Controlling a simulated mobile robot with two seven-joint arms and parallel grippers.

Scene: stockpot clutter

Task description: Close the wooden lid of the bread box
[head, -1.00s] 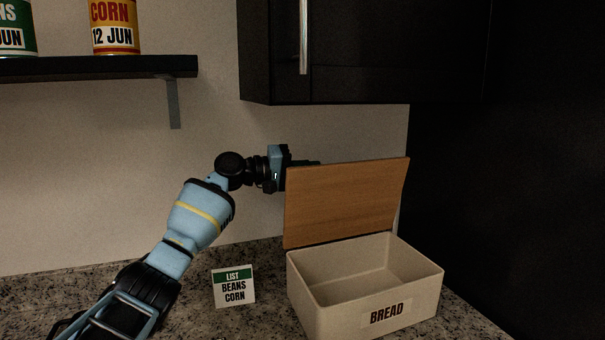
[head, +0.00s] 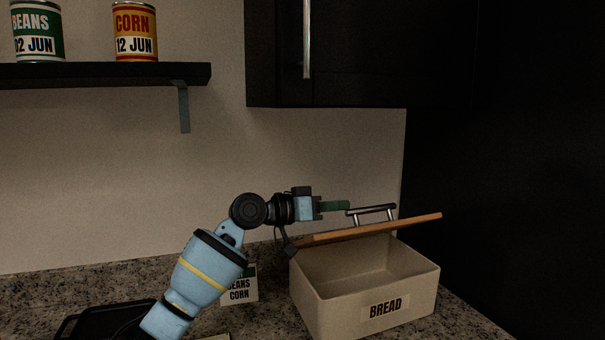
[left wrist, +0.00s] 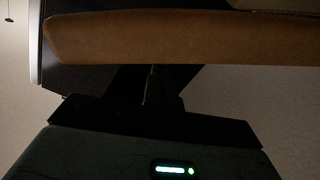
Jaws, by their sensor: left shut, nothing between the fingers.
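The cream bread box (head: 365,295), labelled BREAD, stands on the counter at the right in the head view. Its wooden lid (head: 385,228) is partly open and tilted forward over the box, seen nearly edge-on, with a metal handle (head: 372,210) on its upper face. My left gripper (head: 335,206) is shut and empty, just above and behind the lid's left part. I cannot tell whether it touches the lid. The lid (left wrist: 190,38) also crosses the top of the left wrist view as a brown band. My right gripper is not in view.
A list card (head: 240,287) stands left of the box, partly behind my left arm. A dark tray (head: 100,320) lies at the lower left. A shelf (head: 110,74) with a beans can (head: 38,32) and a corn can (head: 135,32), and a dark cabinet (head: 370,55), hang above.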

